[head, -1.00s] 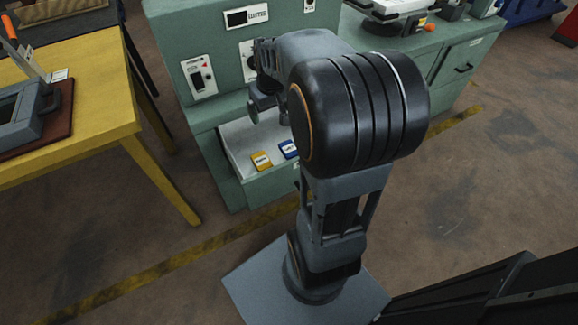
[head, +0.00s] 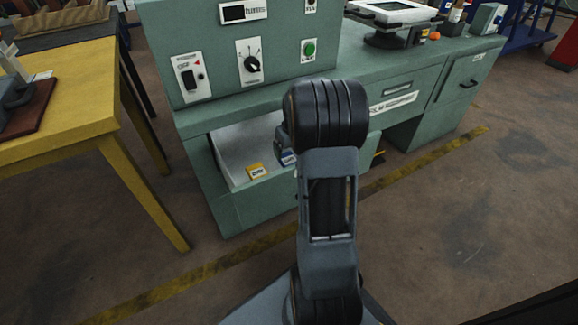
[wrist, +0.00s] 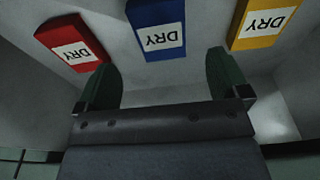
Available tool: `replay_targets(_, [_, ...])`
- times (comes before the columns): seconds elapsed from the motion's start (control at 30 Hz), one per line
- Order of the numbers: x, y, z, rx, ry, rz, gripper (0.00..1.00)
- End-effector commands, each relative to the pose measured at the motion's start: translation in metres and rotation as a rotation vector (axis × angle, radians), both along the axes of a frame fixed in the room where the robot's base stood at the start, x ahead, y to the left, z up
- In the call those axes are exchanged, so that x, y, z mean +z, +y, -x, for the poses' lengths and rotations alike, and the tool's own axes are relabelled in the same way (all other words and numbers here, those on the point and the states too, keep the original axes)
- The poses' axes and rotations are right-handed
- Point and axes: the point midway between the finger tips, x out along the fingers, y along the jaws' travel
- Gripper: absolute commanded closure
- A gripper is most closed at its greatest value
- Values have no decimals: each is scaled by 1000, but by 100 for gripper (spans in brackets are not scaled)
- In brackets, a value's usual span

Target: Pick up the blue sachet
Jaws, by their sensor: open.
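The blue sachet (wrist: 157,18), with a white label reading DRY, lies on the pale floor of a drawer or tray (head: 232,148). In the wrist view it is top centre, between a red sachet (wrist: 72,40) on the left and a yellow sachet (wrist: 262,22) on the right. In the head view the blue sachet (head: 287,157) is partly hidden by my arm. My gripper (wrist: 162,68) is open and empty, its fingers apart. The blue sachet appears just beyond the fingertips, roughly centred between them. The head view does not show my gripper behind the arm.
The tray has raised walls and sits low in a green cabinet (head: 190,122) with a switch, knob and green button above. A yellow table (head: 75,85) stands at the left. Open floor (head: 470,215) lies at the right.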

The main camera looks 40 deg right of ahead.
Motion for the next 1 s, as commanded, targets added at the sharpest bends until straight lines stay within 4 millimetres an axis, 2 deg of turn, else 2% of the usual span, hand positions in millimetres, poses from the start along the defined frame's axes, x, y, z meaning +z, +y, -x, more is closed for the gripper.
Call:
replay_targets(0.33, [-19, 0, -2, 0, 1, 0, 6])
replay_targets(0.63, [-58, 1, -7, 1, 2, -1, 6])
replay_targets(0.9, [-60, 0, -8, 1, 0, 0, 6])
replay_targets(1.0, [-60, 0, -8, 0, 0, 0, 15])
